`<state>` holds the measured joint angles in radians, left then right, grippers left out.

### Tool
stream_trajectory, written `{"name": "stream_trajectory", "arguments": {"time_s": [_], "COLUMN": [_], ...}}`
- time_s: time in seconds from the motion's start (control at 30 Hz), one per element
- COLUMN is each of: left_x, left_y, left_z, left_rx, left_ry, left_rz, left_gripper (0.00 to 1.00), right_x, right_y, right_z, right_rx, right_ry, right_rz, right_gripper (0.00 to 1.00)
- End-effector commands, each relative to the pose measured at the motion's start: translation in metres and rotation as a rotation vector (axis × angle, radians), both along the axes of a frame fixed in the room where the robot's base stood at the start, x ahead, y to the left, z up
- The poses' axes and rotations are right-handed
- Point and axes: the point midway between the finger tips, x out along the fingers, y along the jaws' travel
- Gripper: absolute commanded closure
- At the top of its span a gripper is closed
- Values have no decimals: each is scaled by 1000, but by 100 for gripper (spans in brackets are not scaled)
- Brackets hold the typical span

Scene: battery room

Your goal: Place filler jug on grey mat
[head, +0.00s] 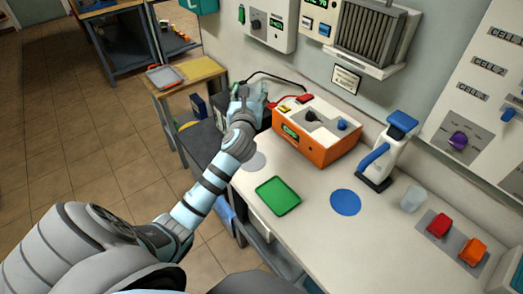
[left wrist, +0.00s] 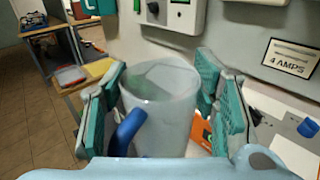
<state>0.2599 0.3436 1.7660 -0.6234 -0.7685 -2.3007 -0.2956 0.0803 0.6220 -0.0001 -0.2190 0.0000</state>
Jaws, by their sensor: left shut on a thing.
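My left gripper (head: 245,100) is shut on the filler jug, above the far left end of the bench. In the left wrist view the jug (left wrist: 165,105) is a translucent grey vessel with a blue handle (left wrist: 125,132), standing between the teal finger pads of the gripper (left wrist: 165,100). In the head view the hand and arm mostly hide the jug. The grey mat (head: 256,162) is a pale round disc on the bench, partly hidden by my left forearm. It lies nearer to me than the gripper. My right gripper is not in view.
An orange charger box (head: 303,150) stands right of the gripper. A green tray (head: 278,196), a blue round mat (head: 345,202), a blue-and-white handheld device (head: 388,155) and a clear cup (head: 413,199) are on the bench (head: 310,235). Wall units rise behind.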

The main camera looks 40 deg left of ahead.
Motion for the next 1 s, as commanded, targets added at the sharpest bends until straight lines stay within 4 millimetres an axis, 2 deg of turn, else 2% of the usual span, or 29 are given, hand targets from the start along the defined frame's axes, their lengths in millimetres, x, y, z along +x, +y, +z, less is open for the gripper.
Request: {"name": "stream_trajectory", "arguments": {"time_s": [0.07,0.17,0.4,0.5,0.67,0.83,1.0], "left_x": [0,-1,-2,-1,-1,-2,-2], "left_y": [0,0,0,0,0,0,0], "left_z": [-7,-31,-125,-150,-168,-201,-201], "left_rx": [-1,-3,-1,0,-1,0,0], "left_ry": [2,4,5,2,1,1,0], "left_rz": [1,1,0,0,-1,0,-1], "left_gripper": [98,98,98,98,98,98,98], "right_x": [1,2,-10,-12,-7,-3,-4], "right_y": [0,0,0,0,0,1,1], "right_z": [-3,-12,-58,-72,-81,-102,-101], "right_rx": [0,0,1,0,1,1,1], "right_ry": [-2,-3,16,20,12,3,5], "right_rz": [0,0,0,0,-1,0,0], "right_gripper": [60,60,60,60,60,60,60]}}
